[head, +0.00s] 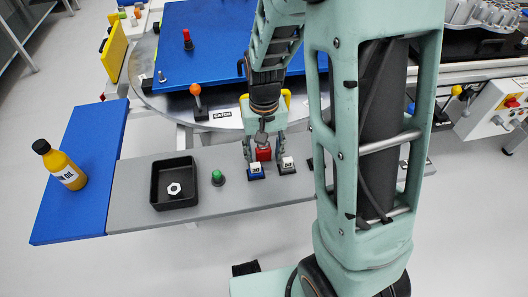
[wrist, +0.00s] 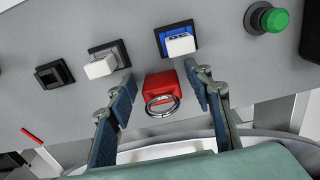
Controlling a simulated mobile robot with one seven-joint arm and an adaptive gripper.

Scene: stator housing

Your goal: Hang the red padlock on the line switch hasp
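The red padlock (head: 263,154) is on the grey panel behind the blue and black square bases. In the wrist view the padlock (wrist: 158,86) shows its red body and round metal shackle ring, facing the camera. My gripper (head: 263,159) is low over the panel with its fingers on either side of the padlock. In the wrist view the gripper (wrist: 162,80) is open, with a visible gap between each blue finger pad and the padlock. A red switch (head: 511,102) is on a white box at the far right; I cannot make out a hasp there.
On the grey panel (head: 130,205) are a green button (head: 217,177), a blue-based white switch (head: 256,170), a black-based white switch (head: 287,165) and a black tray (head: 174,200) holding a nut. An orange-knobbed lever (head: 196,91) stands behind. A bottle (head: 60,165) stands left.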

